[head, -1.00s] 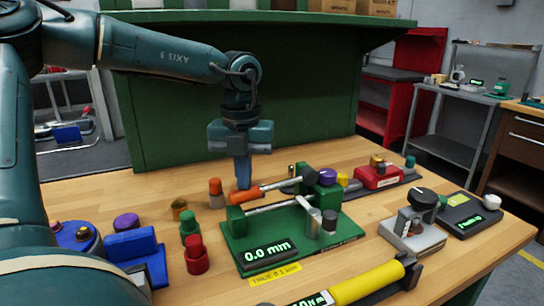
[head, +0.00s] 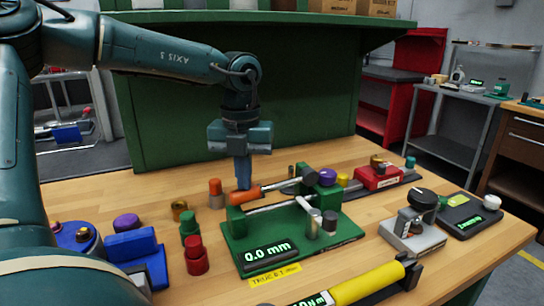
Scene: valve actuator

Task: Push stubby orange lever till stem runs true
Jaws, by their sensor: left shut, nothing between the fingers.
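The green valve fixture (head: 277,236) stands on the bench in the middle of the head view, with a display that reads 0.0 mm. A thin metal stem (head: 272,205) runs across it between green blocks. My right gripper is not in view.
A red and a green knobbed piece (head: 196,256) and a blue block (head: 130,245) stand left of the fixture. An orange-topped peg (head: 216,193) is close left of my gripper. A yellow cylinder tool (head: 366,284) lies in front, and a grey dial unit (head: 412,236) stands right.

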